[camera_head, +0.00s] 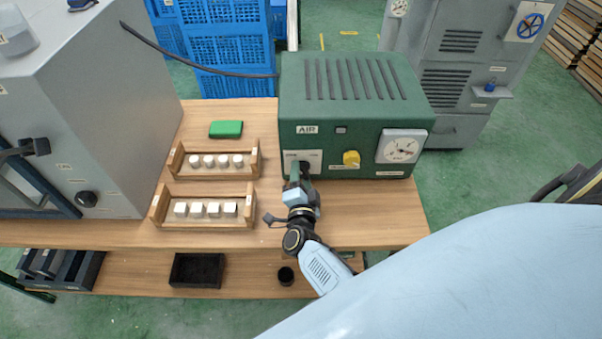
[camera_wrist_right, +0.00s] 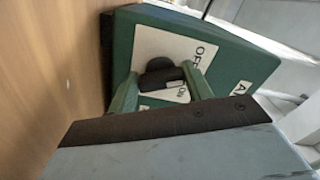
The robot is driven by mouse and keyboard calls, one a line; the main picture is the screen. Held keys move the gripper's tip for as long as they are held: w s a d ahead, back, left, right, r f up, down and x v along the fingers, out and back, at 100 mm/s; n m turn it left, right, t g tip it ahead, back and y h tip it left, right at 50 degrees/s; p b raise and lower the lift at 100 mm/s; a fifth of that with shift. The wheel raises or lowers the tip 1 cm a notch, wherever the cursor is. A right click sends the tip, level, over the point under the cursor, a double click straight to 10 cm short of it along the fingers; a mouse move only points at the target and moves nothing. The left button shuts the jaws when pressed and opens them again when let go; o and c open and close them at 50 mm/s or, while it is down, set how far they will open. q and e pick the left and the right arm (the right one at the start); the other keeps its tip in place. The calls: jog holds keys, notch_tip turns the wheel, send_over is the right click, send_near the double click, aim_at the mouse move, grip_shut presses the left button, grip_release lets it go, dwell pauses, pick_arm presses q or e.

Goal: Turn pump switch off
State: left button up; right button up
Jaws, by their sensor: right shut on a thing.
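The green pump box (camera_head: 355,85), marked AIR, stands at the back right of the wooden table. Its black switch knob sits on a white plate (camera_head: 291,157) at the lower left of the front face. My right gripper (camera_head: 301,174) reaches up to this plate and covers most of the knob. In the right wrist view, the two green fingers (camera_wrist_right: 160,88) are on either side of the black knob (camera_wrist_right: 160,76), shut on it. The plate (camera_wrist_right: 175,48) there reads OFF on one side and ON near the knob. My left gripper is not in view.
A yellow knob (camera_head: 351,158) and a round gauge (camera_head: 401,146) are on the box front. Two wooden trays with white blocks, one tray (camera_head: 203,197) nearer, stand left of my gripper. A green block (camera_head: 226,129) lies behind them. A grey cabinet (camera_head: 95,100) fills the left.

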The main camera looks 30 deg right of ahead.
jog(key=shift+n+p, duration=0.4)
jog(key=shift+n, duration=1.2)
jog(key=shift+f+n, duration=0.1)
jog(key=shift+n, duration=0.2)
jog(key=o, duration=1)
jog(key=shift+s, duration=0.1)
jog(key=v, duration=1.3)
jog(key=shift+a, duration=0.15)
